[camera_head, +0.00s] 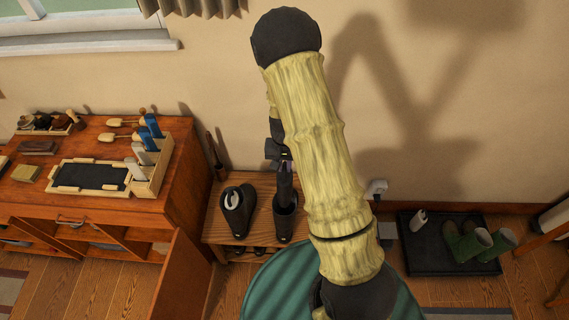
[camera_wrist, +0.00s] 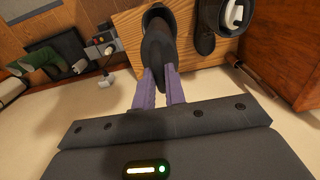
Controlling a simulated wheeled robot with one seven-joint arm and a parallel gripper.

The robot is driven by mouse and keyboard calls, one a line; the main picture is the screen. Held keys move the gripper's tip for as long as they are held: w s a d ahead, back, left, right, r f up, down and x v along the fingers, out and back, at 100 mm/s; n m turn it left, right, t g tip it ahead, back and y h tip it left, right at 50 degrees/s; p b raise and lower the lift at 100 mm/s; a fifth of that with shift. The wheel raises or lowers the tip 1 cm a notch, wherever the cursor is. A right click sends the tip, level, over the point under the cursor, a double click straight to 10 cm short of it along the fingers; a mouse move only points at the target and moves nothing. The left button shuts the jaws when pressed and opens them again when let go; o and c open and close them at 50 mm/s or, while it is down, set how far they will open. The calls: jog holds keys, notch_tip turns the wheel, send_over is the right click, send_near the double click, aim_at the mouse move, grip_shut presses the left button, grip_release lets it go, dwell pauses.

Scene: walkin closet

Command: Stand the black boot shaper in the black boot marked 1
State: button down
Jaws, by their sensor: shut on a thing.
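My gripper (camera_wrist: 160,88) has its purple fingers shut on the black boot shaper (camera_wrist: 158,52). In the head view, the shaper (camera_head: 284,184) hangs roughly upright below my gripper (camera_head: 284,163), over the right-hand black boot (camera_head: 285,226) on the wooden bench. Its lower end overlaps the boot's opening, which also shows in the wrist view (camera_wrist: 147,17). I cannot tell how deep the end sits. A second black boot (camera_head: 238,217) stands to the left, with something pale at its top. No number is readable on either boot.
A wooden cabinet (camera_head: 185,190) with trays and brushes stands left of the bench (camera_head: 222,232). A black tray (camera_head: 412,258) with green boots (camera_head: 466,243) lies on the floor at right. A round green surface (camera_head: 270,285) is in front of the bench.

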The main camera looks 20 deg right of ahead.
jog(key=shift+w+f+b, duration=0.15)
jog(key=shift+f+b, duration=1.1)
jog(key=shift+f, duration=0.6)
jog(key=shift+a+f+b, duration=0.1)
jog(key=shift+f+b, duration=0.25)
jog(key=shift+f, duration=0.05)
jog(key=shift+d+f+b, duration=0.2)
jog(key=shift+f+b, duration=0.15)
jog(key=shift+f, duration=0.15)
jog(key=shift+s+f+b, duration=0.25)
jog(key=shift+f+b, duration=0.3)
jog(key=shift+f, duration=0.1)
jog(key=shift+w+a+f+b, duration=0.1)
jog(key=shift+w+f+b, duration=0.05)
jog(key=shift+f+b, duration=4.95)
jog(key=shift+f+p, duration=0.75)
jog(key=shift+p, duration=0.05)
jog(key=c, duration=0.8)
grip_release()
